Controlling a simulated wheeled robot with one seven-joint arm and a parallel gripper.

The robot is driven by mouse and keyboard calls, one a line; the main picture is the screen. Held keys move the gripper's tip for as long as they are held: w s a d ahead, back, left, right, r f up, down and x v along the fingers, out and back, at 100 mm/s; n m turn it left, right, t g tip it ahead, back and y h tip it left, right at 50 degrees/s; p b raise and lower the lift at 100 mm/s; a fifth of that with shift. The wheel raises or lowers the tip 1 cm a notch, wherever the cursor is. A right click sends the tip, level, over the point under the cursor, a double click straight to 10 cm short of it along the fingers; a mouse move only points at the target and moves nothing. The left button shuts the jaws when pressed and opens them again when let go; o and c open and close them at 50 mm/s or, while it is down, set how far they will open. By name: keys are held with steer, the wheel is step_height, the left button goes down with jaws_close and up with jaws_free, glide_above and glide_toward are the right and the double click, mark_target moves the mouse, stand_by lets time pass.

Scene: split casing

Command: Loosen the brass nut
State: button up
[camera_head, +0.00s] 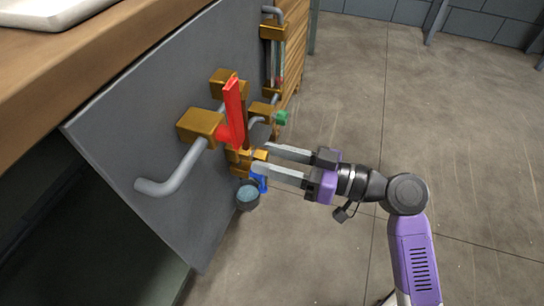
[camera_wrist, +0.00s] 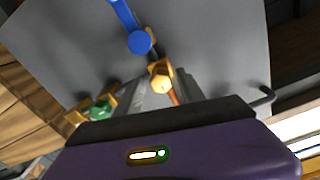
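A brass nut (camera_wrist: 161,74) shows in the wrist view on the grey panel, just ahead of my fingertips. In the head view, brass pieces (camera_head: 260,155) sit by my fingertips, and I cannot tell the nut clearly from the fittings there. My gripper (camera_head: 261,158) reaches in from the right with its two grey fingers apart. In the wrist view the gripper (camera_wrist: 168,78) has one finger on each side of the nut, with a gap visible, so it looks open. Whether a finger touches the nut is hard to tell.
A red lever (camera_head: 235,113), brass blocks (camera_head: 201,125) and bent grey pipes (camera_head: 172,180) stand out from the panel (camera_head: 120,120). A green knob (camera_head: 281,118) and a blue handle (camera_wrist: 138,42) are close to my fingers. Open floor (camera_head: 440,120) lies to the right.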

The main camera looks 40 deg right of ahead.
steer(key=shift+r, duration=0.1)
steer(key=p+v, duration=0.2)
steer(key=v, duration=0.5)
steer(key=shift+s+d, duration=0.25)
steer(key=shift+s, duration=0.05)
stand_by(0.5)
